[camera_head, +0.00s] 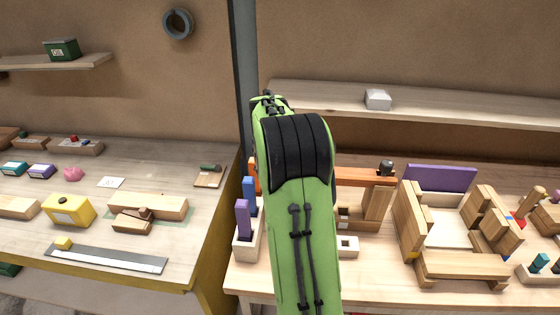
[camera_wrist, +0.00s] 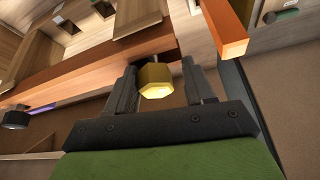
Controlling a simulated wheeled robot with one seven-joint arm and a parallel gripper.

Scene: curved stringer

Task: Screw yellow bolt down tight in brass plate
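The yellow bolt (camera_wrist: 156,80) shows its hexagonal head between my gripper's fingers in the wrist view. My gripper (camera_wrist: 160,84) has its dark fingers on both sides of the head, with a narrow gap visible at the right finger. The left finger looks very close to the head; I cannot tell if it touches. The bolt sits by the end of an orange beam (camera_wrist: 90,67).
A black knob (camera_head: 386,167) stands on the beam's far end. A wooden frame (camera_head: 410,225) with a purple panel (camera_head: 440,178) is to the right. A holder (camera_head: 246,246) with purple and blue pegs stands left of my arm. A yellow box (camera_head: 68,211) sits on the left bench.

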